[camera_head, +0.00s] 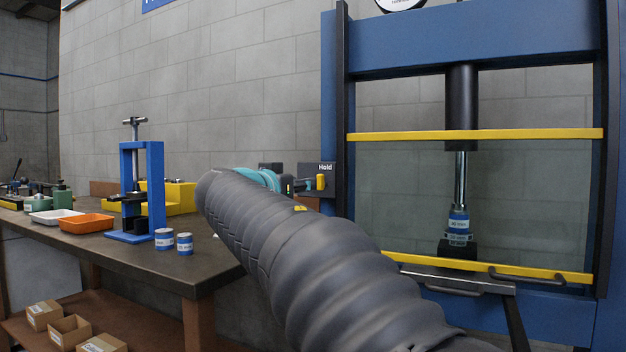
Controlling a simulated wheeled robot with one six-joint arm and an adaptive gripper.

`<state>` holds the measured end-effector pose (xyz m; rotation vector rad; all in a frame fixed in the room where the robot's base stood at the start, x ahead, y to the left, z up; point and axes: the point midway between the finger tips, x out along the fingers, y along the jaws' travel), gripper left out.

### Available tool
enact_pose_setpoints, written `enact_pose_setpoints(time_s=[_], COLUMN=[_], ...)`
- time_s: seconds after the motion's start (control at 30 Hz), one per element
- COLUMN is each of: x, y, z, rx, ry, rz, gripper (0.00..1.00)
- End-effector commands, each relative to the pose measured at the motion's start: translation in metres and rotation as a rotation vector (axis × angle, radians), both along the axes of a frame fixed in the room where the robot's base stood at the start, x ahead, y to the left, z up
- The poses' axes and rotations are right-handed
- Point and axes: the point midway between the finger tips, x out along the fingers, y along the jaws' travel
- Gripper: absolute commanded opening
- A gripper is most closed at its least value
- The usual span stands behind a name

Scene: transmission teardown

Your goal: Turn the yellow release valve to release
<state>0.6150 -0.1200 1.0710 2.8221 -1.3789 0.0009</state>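The yellow release valve (320,182) is a small upright yellow piece on the left post of the blue press. A dark plate marked "Hold" (325,168) sits just above it. My gripper (300,186) is at the far end of my grey-sleeved arm, just left of the valve. It shows only as small dark and teal parts, and my arm hides some of it. I cannot tell whether its fingers touch the valve or are open.
The blue press (470,45) has a clear guard with yellow bars (475,134). Its ram (461,105) stands over a blue-labelled part (458,222). The workbench (110,245) at left holds a small blue press (128,190), trays and two cans (164,239).

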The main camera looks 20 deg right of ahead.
Motion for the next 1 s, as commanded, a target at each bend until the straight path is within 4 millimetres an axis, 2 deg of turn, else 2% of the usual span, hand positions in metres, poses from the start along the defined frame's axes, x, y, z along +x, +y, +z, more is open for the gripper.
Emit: enact_pose_setpoints(time_s=[0.2,0.4,0.6,0.87,0.9,1.0], x=[0.025,0.042,0.049,0.050,0.050,0.050], y=[-0.033,-0.054,-0.063,-0.064,-0.064,-0.064], z=[0.002,0.001,0.000,0.000,0.000,0.000], rx=[0.000,0.000,0.000,0.001,0.001,0.001], ry=[0.001,0.001,0.001,0.001,0.001,0.001], rz=[-0.003,-0.001,0.000,0.001,0.001,0.001], gripper=[0.40,0.40,0.40,0.40,0.37,0.12])
